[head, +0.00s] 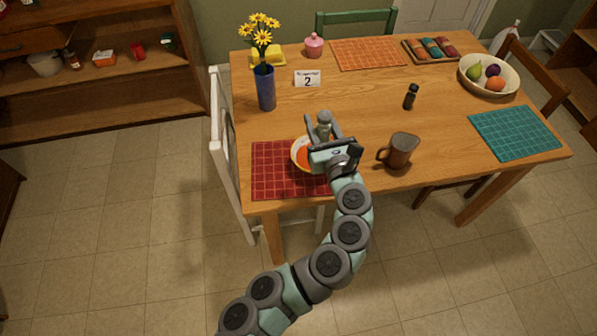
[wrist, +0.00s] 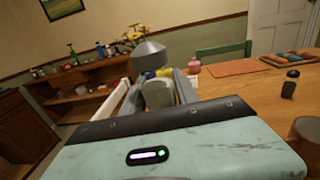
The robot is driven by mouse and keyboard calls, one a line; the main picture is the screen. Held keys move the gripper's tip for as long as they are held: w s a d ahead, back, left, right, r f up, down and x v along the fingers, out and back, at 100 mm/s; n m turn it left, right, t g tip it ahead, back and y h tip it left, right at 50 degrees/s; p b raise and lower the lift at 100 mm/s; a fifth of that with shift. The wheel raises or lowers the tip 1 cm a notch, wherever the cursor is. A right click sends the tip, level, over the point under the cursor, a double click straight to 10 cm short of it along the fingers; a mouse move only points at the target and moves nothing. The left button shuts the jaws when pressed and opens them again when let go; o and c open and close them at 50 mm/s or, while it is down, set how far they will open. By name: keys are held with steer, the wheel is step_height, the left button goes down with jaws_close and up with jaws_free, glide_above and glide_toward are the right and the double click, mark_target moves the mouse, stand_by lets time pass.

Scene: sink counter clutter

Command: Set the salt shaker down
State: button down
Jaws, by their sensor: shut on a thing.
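The salt shaker (head: 324,119), pale with a grey metal top, stands between the fingers of my gripper (head: 323,127) in the head view. My gripper is shut on it, above the near left part of the wooden table (head: 370,110). In the wrist view the salt shaker (wrist: 158,92) is near upright between the two fingers, its conical cap on top. Its base is hidden, so I cannot tell how high it is above the table. A dark pepper shaker (head: 410,96) stands apart to the right.
A white bowl (head: 295,152) with something orange-red sits on the red placemat (head: 272,170), partly under my gripper. A brown mug (head: 400,150) stands to the right. A blue vase (head: 266,90) and number card (head: 307,79) stand behind. The table's middle is clear.

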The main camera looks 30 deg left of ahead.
steer(key=s+a+n+g+y+b, duration=0.1)
steer(key=s+a+n+g+y, duration=0.15)
steer(key=s+a+g, duration=0.35)
steer(key=s+a+n+g+y+b, duration=0.1)
steer(key=s+a+n+g+y, duration=0.2)
steer(key=a, duration=0.4)
steer(key=shift+n+g+h, duration=0.4)
steer(key=shift+n+h, duration=0.25)
steer(key=shift+s+a+f+b, duration=0.1)
steer(key=shift+f+b, duration=0.9)
steer(key=shift+f, duration=2.15)
steer(key=shift+s+a+f+b, duration=0.15)
steer(key=shift+f+b, duration=0.8)
steer(key=shift+f, duration=2.2)
steer(key=shift+s+a+f+b, duration=0.1)
steer(key=shift+f+b, duration=0.9)
steer(key=shift+f, duration=2.15)
steer(key=shift+f, duration=0.1)
steer(key=shift+f, duration=0.15)
steer(key=c, duration=0.9)
jaws_free()
